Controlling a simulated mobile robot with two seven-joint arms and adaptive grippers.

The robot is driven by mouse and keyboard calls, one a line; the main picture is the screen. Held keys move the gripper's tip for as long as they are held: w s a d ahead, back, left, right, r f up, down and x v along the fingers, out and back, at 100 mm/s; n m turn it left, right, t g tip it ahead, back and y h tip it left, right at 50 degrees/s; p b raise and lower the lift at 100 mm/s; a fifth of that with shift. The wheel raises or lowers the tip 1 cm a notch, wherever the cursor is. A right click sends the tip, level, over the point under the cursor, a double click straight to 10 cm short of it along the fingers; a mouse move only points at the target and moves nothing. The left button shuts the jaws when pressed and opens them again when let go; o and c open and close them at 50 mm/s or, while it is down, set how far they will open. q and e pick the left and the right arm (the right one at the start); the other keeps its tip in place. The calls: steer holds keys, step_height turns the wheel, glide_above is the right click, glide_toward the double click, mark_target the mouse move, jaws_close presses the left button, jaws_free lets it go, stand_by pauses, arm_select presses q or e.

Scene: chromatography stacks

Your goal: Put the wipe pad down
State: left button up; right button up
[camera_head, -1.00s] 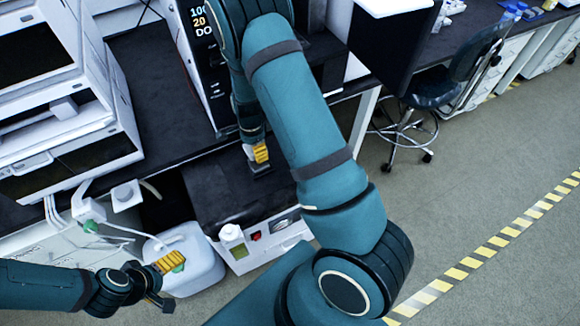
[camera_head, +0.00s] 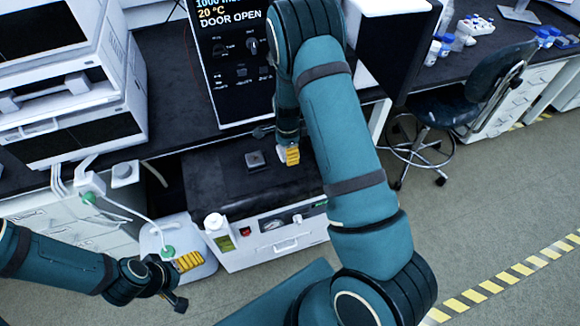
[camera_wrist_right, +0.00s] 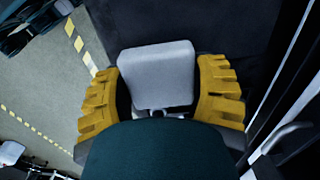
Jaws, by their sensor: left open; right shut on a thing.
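My right gripper (camera_head: 289,156) is over the black top of the low bench unit (camera_head: 215,185). In the right wrist view, its yellow fingers (camera_wrist_right: 160,90) are shut on a pale grey, square wipe pad (camera_wrist_right: 155,70). In the head view only a small pale edge of the pad (camera_head: 282,152) shows beside the fingers. I cannot tell whether the pad touches the black top.
A small dark block (camera_head: 256,161) lies on the black top, left of my right gripper. A white bottle (camera_head: 217,232) stands at the unit's front. A black control panel (camera_head: 235,70) rises behind. A stool (camera_head: 440,110) stands on the right, with open floor in front.

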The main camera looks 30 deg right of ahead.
mark_target(288, 168)
step_height(288, 168, down, 8)
steer(key=shift+r+b, duration=0.25)
steer(key=shift+b, duration=0.35)
steer(key=shift+f, duration=0.1)
steer(key=o, duration=1.2)
steer(key=shift+o, duration=0.2)
